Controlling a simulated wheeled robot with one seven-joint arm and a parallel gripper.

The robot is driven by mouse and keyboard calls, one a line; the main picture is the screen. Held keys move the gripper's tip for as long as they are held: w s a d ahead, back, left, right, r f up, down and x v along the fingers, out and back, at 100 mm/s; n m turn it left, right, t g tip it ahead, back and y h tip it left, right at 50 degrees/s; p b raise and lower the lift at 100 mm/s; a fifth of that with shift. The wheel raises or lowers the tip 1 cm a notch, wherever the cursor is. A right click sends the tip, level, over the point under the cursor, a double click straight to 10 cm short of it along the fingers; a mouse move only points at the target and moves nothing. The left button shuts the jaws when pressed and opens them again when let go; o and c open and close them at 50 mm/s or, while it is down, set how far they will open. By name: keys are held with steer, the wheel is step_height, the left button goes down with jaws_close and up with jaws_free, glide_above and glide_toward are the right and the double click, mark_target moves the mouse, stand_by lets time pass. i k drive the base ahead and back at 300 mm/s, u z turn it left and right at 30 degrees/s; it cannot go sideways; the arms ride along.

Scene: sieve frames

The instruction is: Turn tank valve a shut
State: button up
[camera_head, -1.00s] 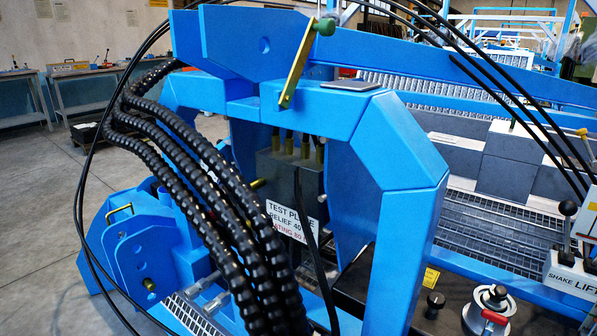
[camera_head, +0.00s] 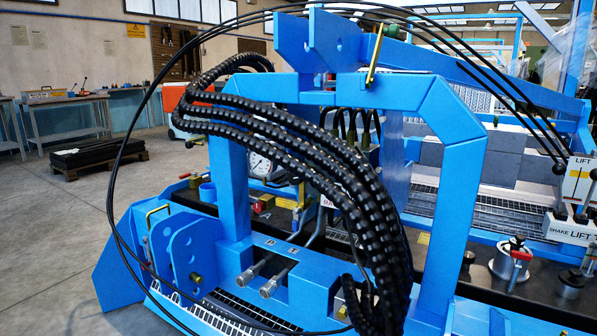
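No label in view marks tank valve a, so I cannot tell which fitting it is. A small red handle (camera_head: 262,204) shows on the dark deck behind the left post of the blue frame. A silver round fitting with a red part (camera_head: 512,262) stands on the deck at the right. My gripper is not in view.
The blue arch frame (camera_head: 462,165) and a thick bundle of black ribbed hoses (camera_head: 345,185) block the centre. A pressure gauge (camera_head: 259,165) shows behind the left post. Thin black cables loop at left. A LIFT lever box (camera_head: 578,182) stands right. Open floor (camera_head: 60,240) lies left.

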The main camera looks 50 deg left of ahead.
mark_target(195, 174)
steer(key=z, duration=0.35)
steer(key=k, duration=0.2)
steer(key=u, duration=1.7)
steer(key=i, duration=0.75)
steer(key=u, duration=1.1)
steer(key=i, duration=0.35)
steer(key=u, duration=0.3)
